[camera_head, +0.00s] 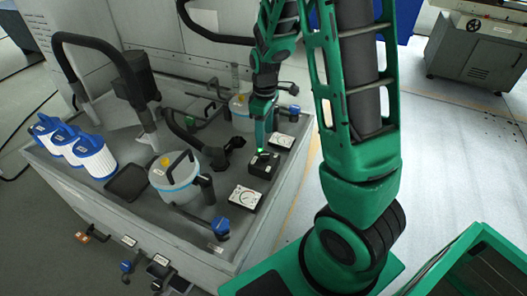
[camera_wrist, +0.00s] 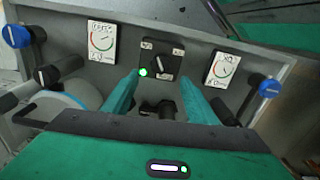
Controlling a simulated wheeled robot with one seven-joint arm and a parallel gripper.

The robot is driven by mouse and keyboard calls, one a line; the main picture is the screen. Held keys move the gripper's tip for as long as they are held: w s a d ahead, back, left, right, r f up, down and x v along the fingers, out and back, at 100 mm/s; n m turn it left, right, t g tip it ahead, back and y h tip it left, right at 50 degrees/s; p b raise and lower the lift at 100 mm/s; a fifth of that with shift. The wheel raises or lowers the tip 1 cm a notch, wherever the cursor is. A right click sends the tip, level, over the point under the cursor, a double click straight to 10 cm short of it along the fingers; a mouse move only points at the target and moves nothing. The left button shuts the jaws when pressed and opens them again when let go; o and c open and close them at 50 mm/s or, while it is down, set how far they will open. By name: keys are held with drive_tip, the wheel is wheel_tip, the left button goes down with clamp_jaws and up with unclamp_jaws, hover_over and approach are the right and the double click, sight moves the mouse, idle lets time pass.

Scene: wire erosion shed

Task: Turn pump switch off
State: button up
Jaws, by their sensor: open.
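The pump switch (camera_wrist: 158,60) is a black box with a rotary knob and a lit green lamp on its left. In the head view the switch box (camera_head: 263,164) sits on the grey tank top between two gauges, with its green lamp lit. The knob (camera_wrist: 157,61) lies slanted across the dial; its small markings are too blurred to read. My gripper (camera_wrist: 161,85) is open, its two green fingers apart and pointing at the switch from the near side. I cannot tell whether either finger touches the box. In the head view my gripper (camera_head: 264,143) is just above the switch.
Gauges stand left (camera_wrist: 102,40) and right (camera_wrist: 222,69) of the switch. Blue-handled valves (camera_wrist: 17,36) and (camera_wrist: 269,88) flank them. A filter canister (camera_head: 176,178), black hoses (camera_head: 187,130) and several blue-white filters (camera_head: 95,157) crowd the tank top.

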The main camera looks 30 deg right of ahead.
sight(264, 154)
wheel_tip(264, 154, down, 9)
drive_tip(key=shift+r, duration=0.1)
idle(0.3)
drive_tip(key=c, duration=1.1)
